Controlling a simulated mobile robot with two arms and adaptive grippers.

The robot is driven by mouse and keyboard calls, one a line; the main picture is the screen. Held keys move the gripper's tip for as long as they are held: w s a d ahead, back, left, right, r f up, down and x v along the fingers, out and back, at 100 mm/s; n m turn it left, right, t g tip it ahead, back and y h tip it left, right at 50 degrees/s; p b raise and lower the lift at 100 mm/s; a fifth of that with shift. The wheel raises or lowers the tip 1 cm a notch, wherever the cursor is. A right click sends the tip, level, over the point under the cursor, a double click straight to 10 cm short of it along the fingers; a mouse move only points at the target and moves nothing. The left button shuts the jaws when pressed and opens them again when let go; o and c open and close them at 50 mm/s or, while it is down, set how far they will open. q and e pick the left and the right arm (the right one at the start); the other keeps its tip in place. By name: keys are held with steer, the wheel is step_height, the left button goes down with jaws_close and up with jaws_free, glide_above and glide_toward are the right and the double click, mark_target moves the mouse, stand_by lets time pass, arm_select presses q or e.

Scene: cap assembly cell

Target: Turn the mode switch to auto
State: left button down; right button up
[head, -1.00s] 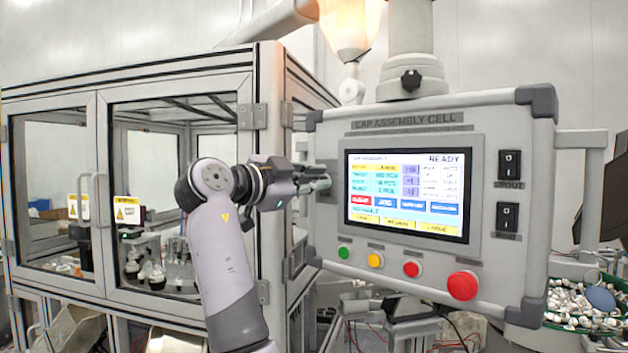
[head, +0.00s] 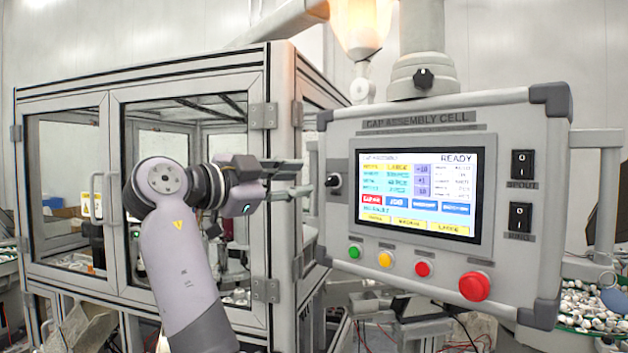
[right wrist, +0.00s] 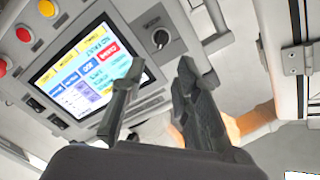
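The mode switch (head: 333,181) is a small black knob on a plate at the left side of the control panel (head: 485,120). It also shows in the right wrist view (right wrist: 160,38), uncovered. I cannot read which position it points to. My right gripper (head: 306,178) is open and empty, just left of the switch with a gap between them. Its two dark fingers (right wrist: 155,82) stand apart in the right wrist view, with the knob beyond their tips. My left gripper is not in view.
The panel screen (head: 415,195) reads READY. Green, yellow and red buttons and a large red button (head: 474,286) sit below it. Two black rocker switches (head: 521,220) are at the right. A glazed machine cabinet (head: 190,80) stands behind my right arm. A bin of caps (head: 590,310) is at the lower right.

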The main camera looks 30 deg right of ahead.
steer(key=shift+v, duration=1.95)
steer(key=shift+w, duration=0.1)
